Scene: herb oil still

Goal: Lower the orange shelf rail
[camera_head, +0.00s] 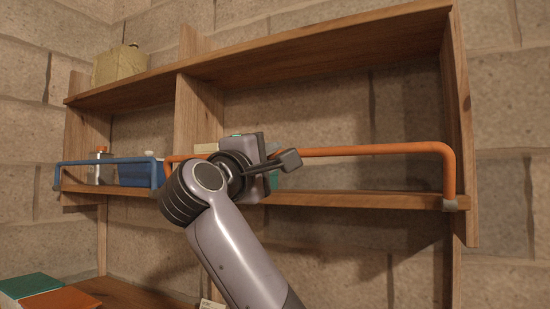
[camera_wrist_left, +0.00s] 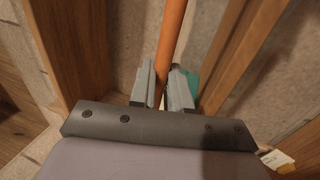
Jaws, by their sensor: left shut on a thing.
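The orange shelf rail (camera_head: 385,149) runs across the front of the right shelf bay, raised above the lower shelf board. Its right end bends down to a grey pivot at the board. My left gripper (camera_head: 268,160) is at the rail's left part and hides some of it. In the left wrist view the orange rail (camera_wrist_left: 171,32) passes between the two fingers (camera_wrist_left: 163,86), which are shut on it. My right gripper is not in view.
A blue rail (camera_head: 110,162) crosses the left bay, with a blue container (camera_head: 137,174) behind it. A teal thing (camera_wrist_left: 190,80) sits close to my left fingers. A tan box (camera_head: 120,64) stands on top. Books (camera_head: 60,301) lie lower left. The right bay looks mostly empty.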

